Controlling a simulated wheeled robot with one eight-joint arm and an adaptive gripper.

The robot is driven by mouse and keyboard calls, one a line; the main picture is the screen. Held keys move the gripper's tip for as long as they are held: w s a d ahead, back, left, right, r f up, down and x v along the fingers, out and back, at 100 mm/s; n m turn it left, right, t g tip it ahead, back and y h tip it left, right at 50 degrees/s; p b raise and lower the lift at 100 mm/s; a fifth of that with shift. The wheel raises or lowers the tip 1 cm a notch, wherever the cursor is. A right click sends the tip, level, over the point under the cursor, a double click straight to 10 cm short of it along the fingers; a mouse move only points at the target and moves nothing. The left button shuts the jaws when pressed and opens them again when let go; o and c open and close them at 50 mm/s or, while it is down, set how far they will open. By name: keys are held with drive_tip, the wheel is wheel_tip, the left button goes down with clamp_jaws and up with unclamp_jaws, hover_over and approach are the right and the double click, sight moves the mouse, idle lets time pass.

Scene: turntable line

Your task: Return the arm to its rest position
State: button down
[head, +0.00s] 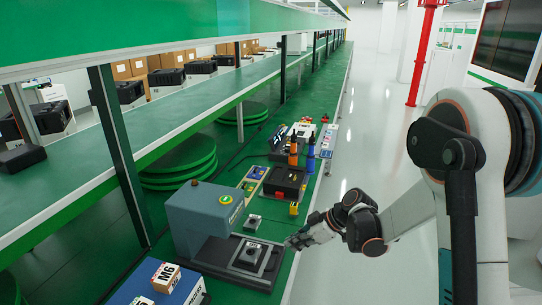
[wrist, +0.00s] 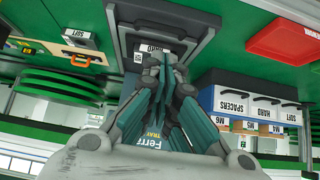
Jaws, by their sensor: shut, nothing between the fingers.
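My gripper (head: 303,240) is at the right edge of the green bench, beside a dark fixture (head: 232,279). In the wrist view my gripper (wrist: 166,65) shows with its fingers together and nothing between them. Behind the fingers is a dark-framed grey block (wrist: 140,38) with a label reading HARD, partly hidden by them. In the head view my arm reaches out from the right, bent low toward the bench. Whether the fingertips touch the fixture cannot be told.
A blue-grey machine (head: 200,215) stands behind the fixture. A box marked M6 (head: 166,277) is at the front left. Labelled bins (wrist: 250,105) and a red tray (wrist: 285,38) show in the wrist view. The white floor (head: 375,110) right of the bench is clear.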

drive_tip(key=s+d+r+m+t+h, duration=0.1)
drive_tip(key=s+d+r+m+h, duration=0.1)
drive_tip(key=s+r+m, duration=0.5)
drive_tip(key=s+d+r+m+t+h, duration=0.1)
drive_tip(key=s+d+r+m+h, duration=0.1)
drive_tip(key=s, duration=0.5)
drive_tip(key=s+d+r+m+t+h, duration=0.1)
drive_tip(key=s+d+r+m+h, duration=0.1)
drive_tip(key=s+r, duration=0.3)
drive_tip(key=s+d+r+m+t+h, duration=0.1)
drive_tip(key=s+d+r+m, duration=0.2)
drive_tip(key=s, duration=0.5)
drive_tip(key=shift+s+d+r+h, duration=0.3)
drive_tip(key=shift+s+r+h, duration=0.1)
drive_tip(key=shift+r, duration=0.1)
